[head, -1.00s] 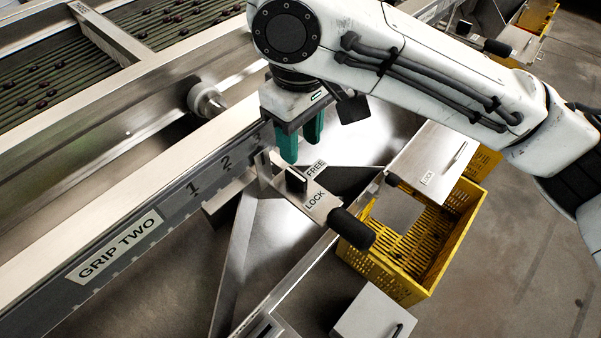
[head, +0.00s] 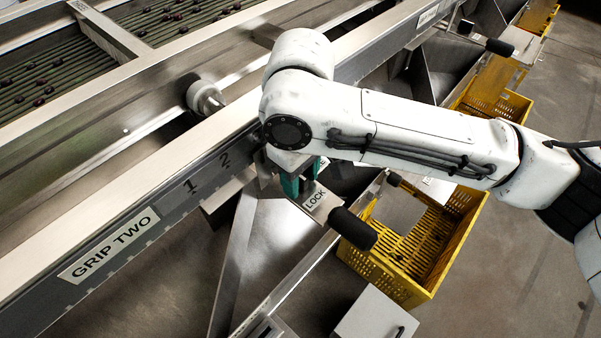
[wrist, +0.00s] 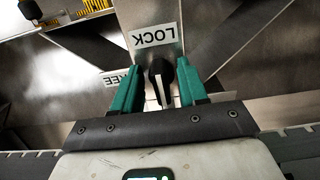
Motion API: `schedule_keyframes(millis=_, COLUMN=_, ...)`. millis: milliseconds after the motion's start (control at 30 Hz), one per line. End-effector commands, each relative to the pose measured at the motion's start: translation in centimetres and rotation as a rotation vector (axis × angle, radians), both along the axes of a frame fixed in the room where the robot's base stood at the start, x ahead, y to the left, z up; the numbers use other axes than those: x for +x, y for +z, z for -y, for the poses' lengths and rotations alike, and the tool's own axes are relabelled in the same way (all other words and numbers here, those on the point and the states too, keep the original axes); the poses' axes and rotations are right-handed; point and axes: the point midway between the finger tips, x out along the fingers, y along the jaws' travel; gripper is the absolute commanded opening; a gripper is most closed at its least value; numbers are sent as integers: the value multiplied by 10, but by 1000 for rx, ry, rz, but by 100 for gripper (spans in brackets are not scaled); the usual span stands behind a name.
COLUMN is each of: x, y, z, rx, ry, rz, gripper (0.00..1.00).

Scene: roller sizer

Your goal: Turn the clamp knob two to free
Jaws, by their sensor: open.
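The clamp knob (wrist: 158,72) is a black knob with a white line, set on a metal plate by the rail marked GRIP TWO. In the wrist view it stands between the two green fingers of my gripper (wrist: 157,84), which are open around it with gaps showing. The LOCK label (wrist: 156,35) lies just beyond the knob, and the FREE label (wrist: 122,79) is partly covered by the left finger. The white line runs roughly toward the LOCK side. In the head view my gripper (head: 301,184) hides the knob; the LOCK label (head: 315,198) shows.
A black handle (head: 353,229) sticks out from the plate toward the front right. The numbered rail (head: 150,213) runs close on the left. A yellow crate (head: 395,285) stands below right, and a grey box (head: 375,315) is at the bottom.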

Motion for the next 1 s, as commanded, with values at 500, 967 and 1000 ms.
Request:
schedule_keyframes(millis=500, x=0, y=0, z=0, rx=0, ry=0, rz=0, gripper=0)
schedule_keyframes(millis=967, x=0, y=2, z=0, rx=2, ry=72, rz=-2, gripper=0)
schedule_keyframes(millis=1000, x=0, y=2, z=0, rx=1, ry=94, rz=-3, gripper=0)
